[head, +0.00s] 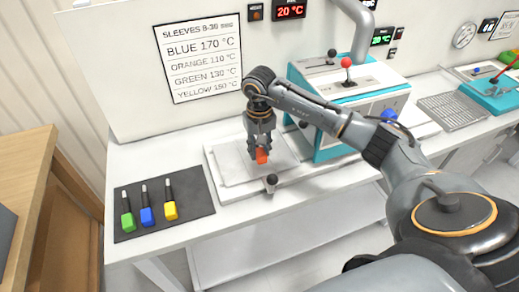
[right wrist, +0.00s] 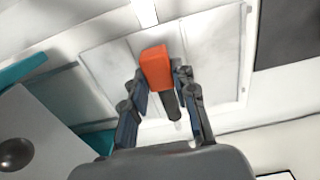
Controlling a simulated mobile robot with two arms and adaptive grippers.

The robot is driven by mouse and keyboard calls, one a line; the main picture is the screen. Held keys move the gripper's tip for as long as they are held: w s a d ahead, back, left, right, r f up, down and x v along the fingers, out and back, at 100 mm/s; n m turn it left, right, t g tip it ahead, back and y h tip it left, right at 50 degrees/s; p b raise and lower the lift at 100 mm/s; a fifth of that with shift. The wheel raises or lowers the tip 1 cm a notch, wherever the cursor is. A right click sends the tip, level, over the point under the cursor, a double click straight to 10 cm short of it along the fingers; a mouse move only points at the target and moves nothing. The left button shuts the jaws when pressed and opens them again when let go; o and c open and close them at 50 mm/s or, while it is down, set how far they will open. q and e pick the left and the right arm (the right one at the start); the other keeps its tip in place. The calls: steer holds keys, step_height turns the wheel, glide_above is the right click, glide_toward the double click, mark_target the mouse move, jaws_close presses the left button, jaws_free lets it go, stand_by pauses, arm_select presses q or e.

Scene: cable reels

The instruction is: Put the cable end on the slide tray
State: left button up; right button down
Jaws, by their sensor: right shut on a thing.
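My right gripper (head: 261,151) is shut on the orange cable end (head: 262,156), just over the white slide tray (head: 233,173) in the head view. In the right wrist view the orange cable end (right wrist: 156,68) sits between the fingers of the right gripper (right wrist: 163,82), its dark stem towards the palm, with the pale slide tray (right wrist: 108,62) behind it. I cannot tell whether the cable end touches the tray. My left gripper is not in view.
A dark mat (head: 195,190) at the left holds green (head: 128,221), blue (head: 147,215) and yellow (head: 170,210) cable ends. A teal and white machine (head: 335,85) with a red-knobbed lever stands right of the tray. A wire rack (head: 455,108) lies further right. A sleeve temperature sign (head: 200,58) hangs behind.

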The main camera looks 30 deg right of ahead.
stand_by(0.4)
steer(key=shift+b, duration=0.3)
steer(key=shift+f, duration=0.15)
steer(key=shift+f+b, duration=1.65)
steer(key=shift+b, duration=0.05)
steer(key=c, duration=1)
jaws_free()
steer(key=shift+r, duration=0.1)
